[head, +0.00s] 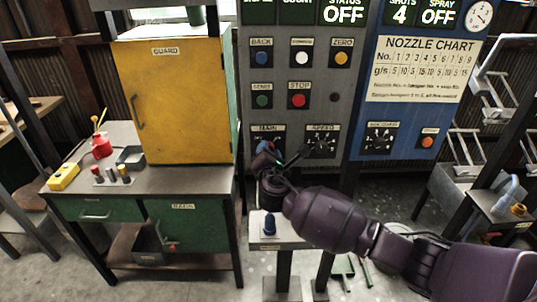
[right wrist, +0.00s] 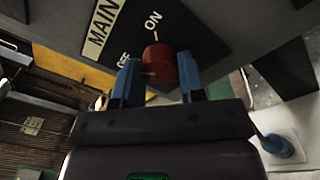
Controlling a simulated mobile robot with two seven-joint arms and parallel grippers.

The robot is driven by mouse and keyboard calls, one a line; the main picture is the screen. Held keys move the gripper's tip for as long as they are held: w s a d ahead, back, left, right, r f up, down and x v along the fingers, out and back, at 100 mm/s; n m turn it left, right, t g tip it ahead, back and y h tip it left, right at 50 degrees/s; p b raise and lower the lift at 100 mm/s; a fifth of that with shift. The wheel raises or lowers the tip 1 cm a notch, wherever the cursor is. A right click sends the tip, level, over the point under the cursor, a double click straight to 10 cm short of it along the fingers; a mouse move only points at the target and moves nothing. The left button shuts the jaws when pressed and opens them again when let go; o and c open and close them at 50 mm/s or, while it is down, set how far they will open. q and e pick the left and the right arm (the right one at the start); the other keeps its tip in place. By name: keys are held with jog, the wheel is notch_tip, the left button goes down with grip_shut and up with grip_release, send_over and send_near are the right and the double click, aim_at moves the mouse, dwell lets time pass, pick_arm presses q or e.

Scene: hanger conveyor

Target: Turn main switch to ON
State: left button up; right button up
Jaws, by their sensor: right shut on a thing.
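The main switch is a red round knob (right wrist: 160,67) on a dark plate with the words MAIN, OFF and ON in the right wrist view. In the head view my right gripper (head: 267,150) is at the MAIN plate (head: 267,129) low on the grey panel and covers most of the switch. My left gripper is not in view.
The SPEED dial (head: 321,145) is just right of the gripper. Buttons, including a red STOP button (head: 299,101), sit above. A small stand (head: 290,241) with a blue-topped item (head: 269,225) is below my arm. A yellow guard cabinet (head: 180,105) stands left.

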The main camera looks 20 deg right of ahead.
pick_arm(q)
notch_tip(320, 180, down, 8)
jog(key=b, duration=0.7)
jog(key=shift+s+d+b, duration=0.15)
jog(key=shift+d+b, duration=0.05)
jog(key=shift+b, duration=0.1)
pick_arm(e)
jog(key=m+h, duration=0.1)
jog(key=m, duration=1.5)
jog(key=shift+a+f+m, duration=0.1)
jog(key=shift+m, duration=0.3)
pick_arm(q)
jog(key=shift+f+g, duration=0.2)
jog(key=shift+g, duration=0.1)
pick_arm(e)
jog(key=o, duration=0.9)
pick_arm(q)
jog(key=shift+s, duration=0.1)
pick_arm(e)
jog(key=v, duration=1)
jog(key=shift+s+a, duration=0.15)
jog(key=shift+s, duration=0.25)
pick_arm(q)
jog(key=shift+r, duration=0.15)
